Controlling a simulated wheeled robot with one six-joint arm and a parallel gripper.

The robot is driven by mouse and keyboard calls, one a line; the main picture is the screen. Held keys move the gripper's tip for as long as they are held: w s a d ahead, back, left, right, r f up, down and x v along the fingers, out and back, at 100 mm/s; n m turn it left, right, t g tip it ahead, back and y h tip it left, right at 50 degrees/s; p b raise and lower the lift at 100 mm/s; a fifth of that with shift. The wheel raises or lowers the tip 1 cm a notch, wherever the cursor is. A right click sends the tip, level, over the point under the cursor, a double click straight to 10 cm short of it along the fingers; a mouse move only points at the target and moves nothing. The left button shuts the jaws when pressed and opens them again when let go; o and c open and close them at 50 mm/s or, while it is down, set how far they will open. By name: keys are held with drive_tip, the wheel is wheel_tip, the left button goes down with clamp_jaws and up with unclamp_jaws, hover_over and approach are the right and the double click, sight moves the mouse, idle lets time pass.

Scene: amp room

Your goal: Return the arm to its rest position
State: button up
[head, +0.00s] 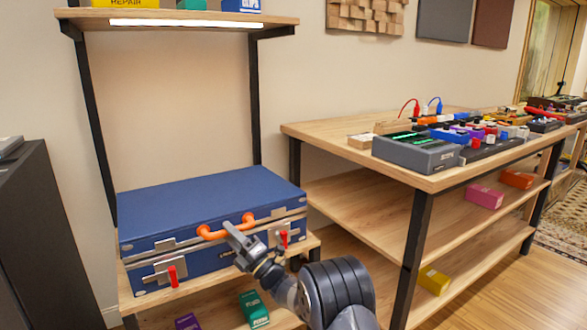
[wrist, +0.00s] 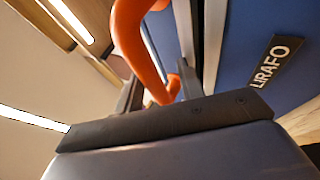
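My gripper (head: 238,230) is at the front of a blue case (head: 205,205), close to its orange handle (head: 208,234). The case lies flat on a wooden shelf, its lid looking shut, with red-tabbed latches (head: 172,276) on its front. In the wrist view the orange handle (wrist: 140,40) runs between my two fingers (wrist: 160,88). The fingers stand apart on either side of it and look open. Whether either finger touches the handle is hard to tell. My arm partly hides the front of the case in the head view.
A shelf with a light strip (head: 185,22) hangs above the case. A wooden bench (head: 330,130) with grey devices and cables stands at right, its leg (head: 415,240) near my arm. A dark cabinet (head: 45,230) stands at left. Open air lies between case and upper shelf.

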drive_tip(key=shift+a, duration=0.1)
drive_tip(key=shift+f, duration=0.35)
drive_tip(key=p+v, duration=0.3)
drive_tip(key=v, duration=0.7)
drive_tip(key=b+x, duration=0.3)
drive_tip(key=x, duration=0.7)
drive_tip(key=shift+f, duration=0.1)
drive_tip(key=shift+r, duration=0.75)
drive_tip(key=shift+w+r+h, duration=0.1)
drive_tip(key=shift+r+h, duration=0.3)
drive_tip(key=shift+r, duration=0.3)
